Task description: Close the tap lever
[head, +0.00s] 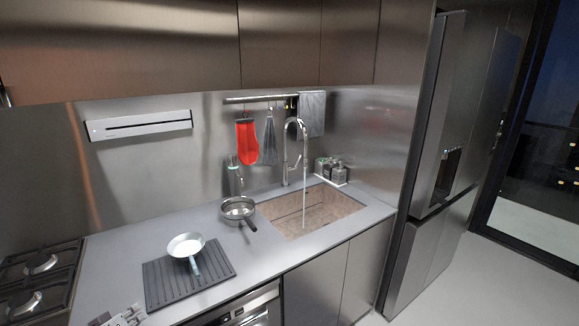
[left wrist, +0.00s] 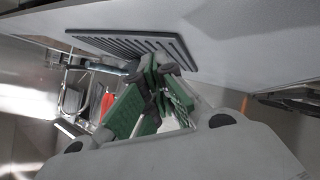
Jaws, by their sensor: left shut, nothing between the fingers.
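The tap (head: 286,150) is a tall chrome arch behind the sink (head: 345,204), and a stream of water runs from its spout into the basin. Its small lever (head: 297,162) appears at the right side of the tap body; its exact angle is too small to tell. My left gripper (head: 125,318) shows only partly at the bottom left edge of the head view, far from the tap. In the left wrist view its green-padded fingers (left wrist: 160,92) are shut and empty. My right gripper is not in view.
A white pan (head: 186,245) stands on a dark ribbed mat (head: 216,262), left of the sink. A steel pot (head: 238,207) stands beside the basin. Bottles (head: 338,172) stand behind its right side. A red mitt (head: 246,142) and towels hang from the rail. The hob (head: 38,264) is at left.

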